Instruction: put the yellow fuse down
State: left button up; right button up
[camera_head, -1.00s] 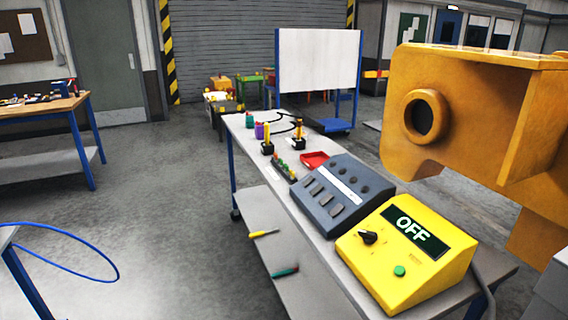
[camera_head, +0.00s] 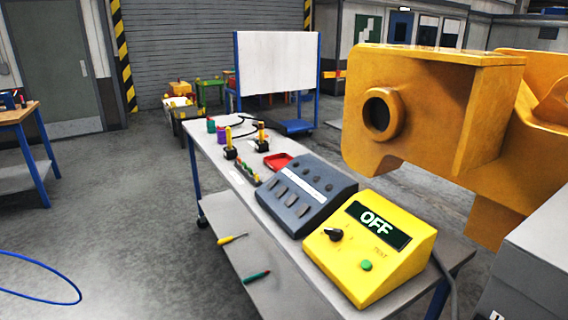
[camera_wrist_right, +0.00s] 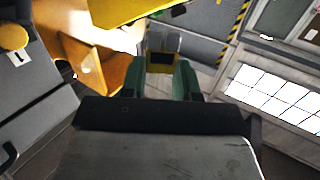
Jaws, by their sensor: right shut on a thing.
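In the right wrist view my right gripper (camera_wrist_right: 160,76) has two green fingers, shut on a small yellow piece with a dark middle, the yellow fuse (camera_wrist_right: 163,59). It is held up between the fingertips, and part of it is hidden by them. Neither gripper shows in the head view. There, a bench (camera_head: 222,185) carries a yellow tester (camera_head: 350,268) whose display reads OFF, a grey slotted panel box (camera_head: 305,190), a red tray (camera_head: 277,161) and a rack of small coloured pieces (camera_head: 247,173).
Two yellow-topped pieces on black bases (camera_head: 230,150) stand at the bench's far end beside purple and green cylinders. A large orange casting (camera_head: 440,105) overhangs the right. Two screwdrivers lie on the lower shelf (camera_head: 265,265). The floor at left is open.

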jog(key=shift+r, duration=0.1)
dwell(0.5)
jog(key=w+a+r+n+g+y, duration=0.4)
jog(key=a+r+n+y, duration=0.4)
jog(key=a+y, duration=0.3)
jog(key=shift+a+r, duration=0.9)
jog(key=shift+a, duration=0.1)
